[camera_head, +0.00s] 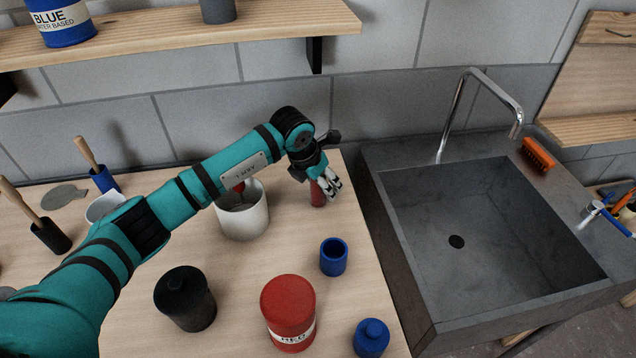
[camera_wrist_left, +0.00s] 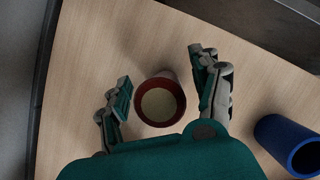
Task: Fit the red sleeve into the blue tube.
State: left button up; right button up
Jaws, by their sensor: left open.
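The red sleeve (camera_head: 318,193) stands upright on the wooden table near its right back edge. In the left wrist view the red sleeve (camera_wrist_left: 160,100) is seen from above as a round ring with a pale inside. My left gripper (camera_head: 327,184) is over it and open. Its fingers (camera_wrist_left: 163,92) are on either side of the sleeve, with gaps to both. The blue tube (camera_head: 333,257) stands upright with its open end up, nearer the front of the table. The blue tube also shows at the right of the left wrist view (camera_wrist_left: 287,143). My right gripper is not in view.
A white pot (camera_head: 243,212) stands left of the sleeve, partly behind my arm. A red can (camera_head: 288,312), a black lidded jar (camera_head: 185,298) and a blue lidded jar (camera_head: 371,338) stand at the front. A grey sink (camera_head: 490,230) adjoins on the right. A wooden shelf (camera_head: 180,35) hangs above.

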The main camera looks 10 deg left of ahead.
pick_arm(q)
jog(key=shift+w+d+f, duration=0.15)
jog(key=shift+f, duration=0.4)
grip_shut()
